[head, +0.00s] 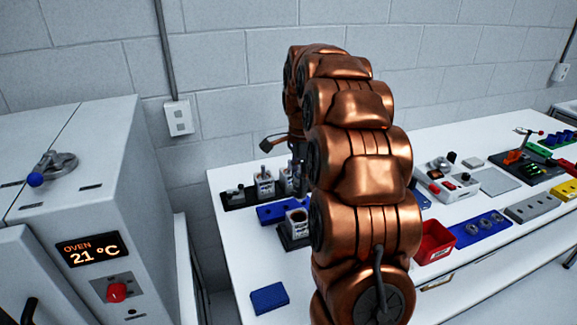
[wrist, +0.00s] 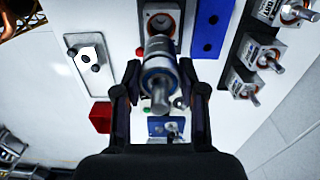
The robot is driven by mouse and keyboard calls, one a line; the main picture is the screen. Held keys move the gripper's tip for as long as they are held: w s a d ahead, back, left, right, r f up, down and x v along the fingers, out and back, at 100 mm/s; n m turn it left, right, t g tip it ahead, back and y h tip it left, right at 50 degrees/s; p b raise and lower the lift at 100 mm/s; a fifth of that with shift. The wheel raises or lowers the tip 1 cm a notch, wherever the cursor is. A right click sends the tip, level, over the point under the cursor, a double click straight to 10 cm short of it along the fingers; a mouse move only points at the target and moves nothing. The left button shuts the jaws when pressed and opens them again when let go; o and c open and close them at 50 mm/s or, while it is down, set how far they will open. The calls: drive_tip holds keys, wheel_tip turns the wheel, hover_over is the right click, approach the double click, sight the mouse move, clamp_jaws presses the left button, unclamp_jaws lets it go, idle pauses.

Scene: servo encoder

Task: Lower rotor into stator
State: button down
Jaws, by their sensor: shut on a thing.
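My gripper (wrist: 160,73) is shut on the rotor in the wrist view, one dark finger on each side. The rotor (wrist: 157,60) is a grey metal cylinder with a blue band and a shaft pointing toward the camera. The open stator (wrist: 162,14) shows at the top of the wrist view, partly covered by the rotor; I cannot tell how far apart they are in height. In the head view the stator (head: 297,218) is a silver housing with a dark round opening in a dark fixture. My copper arm hides most of the gripper and the rotor there.
Other motor units (head: 265,184) stand in a dark rack behind the stator, beside a blue plate (head: 278,212). A red bin (head: 434,242) and a blue tray (head: 478,230) lie right of my arm. A blue block (head: 269,298) lies at the front left, with bare tabletop around it.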

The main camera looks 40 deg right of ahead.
sight(299, 191)
drive_tip(key=shift+w+f, duration=0.1)
drive_tip(key=shift+w, duration=0.1)
drive_tip(key=shift+f, duration=2.15)
drive_tip(key=shift+f+b, duration=0.15)
drive_tip(key=shift+b, duration=0.15)
drive_tip(key=shift+f, duration=0.35)
drive_tip(key=shift+f+b, duration=2.2)
drive_tip(key=shift+f, duration=1.25)
drive_tip(key=shift+r, duration=0.3)
drive_tip(key=shift+f+b, duration=0.25)
drive_tip(key=shift+b, duration=0.4)
idle(0.6)
